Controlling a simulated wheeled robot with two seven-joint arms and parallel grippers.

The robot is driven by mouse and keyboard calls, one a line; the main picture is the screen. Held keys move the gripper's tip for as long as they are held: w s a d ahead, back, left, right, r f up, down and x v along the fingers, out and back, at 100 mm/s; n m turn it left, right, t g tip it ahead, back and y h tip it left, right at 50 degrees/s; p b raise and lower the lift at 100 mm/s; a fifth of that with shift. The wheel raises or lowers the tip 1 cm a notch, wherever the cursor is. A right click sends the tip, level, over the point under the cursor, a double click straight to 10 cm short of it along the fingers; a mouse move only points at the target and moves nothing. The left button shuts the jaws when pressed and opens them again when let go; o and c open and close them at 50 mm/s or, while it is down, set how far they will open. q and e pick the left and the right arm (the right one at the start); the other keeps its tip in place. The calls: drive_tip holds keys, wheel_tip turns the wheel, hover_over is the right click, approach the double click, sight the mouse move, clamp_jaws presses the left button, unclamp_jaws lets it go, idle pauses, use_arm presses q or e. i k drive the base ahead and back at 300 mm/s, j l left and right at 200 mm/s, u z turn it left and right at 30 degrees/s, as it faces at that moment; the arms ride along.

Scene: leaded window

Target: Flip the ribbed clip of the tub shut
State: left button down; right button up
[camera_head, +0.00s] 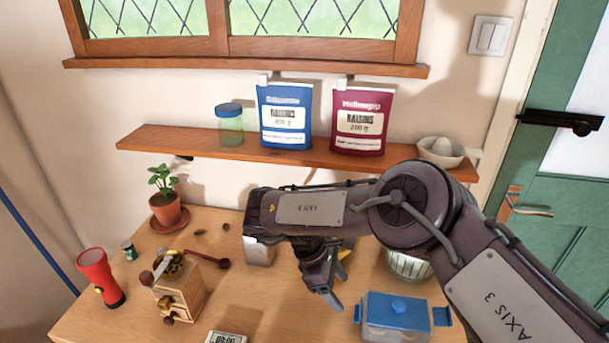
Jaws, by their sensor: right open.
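The tub (396,333) stands at the front right of the table, with a clear body and a blue lid (385,307) with a raised knob. A blue clip (442,316) sticks out from its right side, and a smaller blue clip (357,314) shows at its left side. Ribs are too small to make out on either. My right gripper (327,284) is open and empty. It points down above the table, left of and behind the tub, apart from it. My left gripper is not in view.
On the table (270,312) are a wooden grinder (182,290), a red torch (100,277), a potted plant (166,208) and a timer (226,338). A ribbed bowl (408,266) stands behind the tub, partly hidden by my arm. A shelf (200,147) with raisin bags hangs above.

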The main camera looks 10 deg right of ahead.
sight(442, 316)
drive_tip(key=k, duration=1)
